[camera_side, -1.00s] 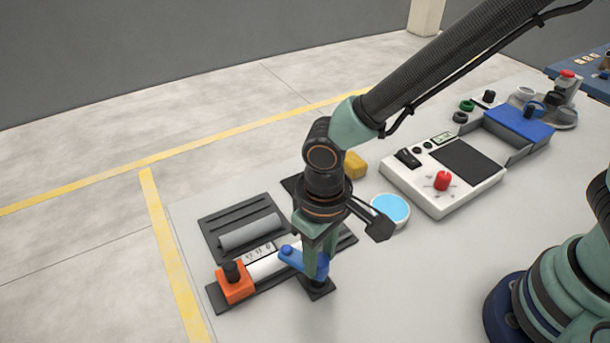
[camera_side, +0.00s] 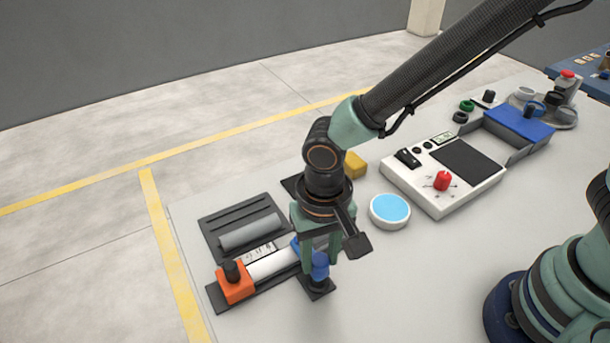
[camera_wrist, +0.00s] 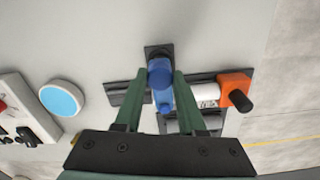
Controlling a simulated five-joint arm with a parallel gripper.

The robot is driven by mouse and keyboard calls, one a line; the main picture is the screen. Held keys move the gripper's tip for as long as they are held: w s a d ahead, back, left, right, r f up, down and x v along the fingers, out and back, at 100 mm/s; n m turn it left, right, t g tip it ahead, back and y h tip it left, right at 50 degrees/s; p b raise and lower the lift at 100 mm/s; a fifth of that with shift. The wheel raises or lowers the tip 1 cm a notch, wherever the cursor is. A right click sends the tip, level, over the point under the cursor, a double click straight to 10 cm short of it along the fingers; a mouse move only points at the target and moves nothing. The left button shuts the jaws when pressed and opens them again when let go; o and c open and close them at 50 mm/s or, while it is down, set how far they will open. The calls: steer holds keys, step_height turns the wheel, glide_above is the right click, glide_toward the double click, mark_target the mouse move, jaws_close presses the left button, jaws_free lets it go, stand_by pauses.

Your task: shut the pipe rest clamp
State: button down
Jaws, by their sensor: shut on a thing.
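The blue clamp (camera_side: 319,272) stands on a small dark base at the near right end of the pipe rest (camera_side: 216,298). It also shows in the wrist view (camera_wrist: 160,73), with its arm running down the picture between my fingers. A white pipe (camera_side: 270,264) with printed marks lies in the rest, partly hidden by my gripper; the wrist view shows part of it (camera_wrist: 204,94). My gripper (camera_side: 320,260) points down over the clamp and is shut on it, one finger on each side. The clamp arm's far end over the rest is mostly hidden.
An orange block with a black knob (camera_side: 235,283) sits at the rest's left end. A grey pipe (camera_side: 250,232) lies in a dark tray behind. A blue-topped disc (camera_side: 390,209), a yellow block (camera_side: 355,164) and a white control box (camera_side: 443,175) stand to the right. The front table is clear.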

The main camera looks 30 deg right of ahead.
mark_target(320, 259)
steer(key=shift+r, duration=0.1)
steer(key=c, duration=0.5)
jaws_free()
step_height(320, 259, up, 12)
stand_by(0.4)
steer(key=w+d+r+n+t, duration=0.1)
steer(key=d+r+t, duration=0.1)
steer(key=d, duration=1.1)
steer(key=d+r+n+t, duration=0.1)
steer(key=d+r+t, duration=0.2)
steer(key=d, duration=1)
steer(key=shift+w+r+t, duration=0.3)
steer(key=shift+w+r, duration=0.1)
steer(key=shift+r, duration=0.2)
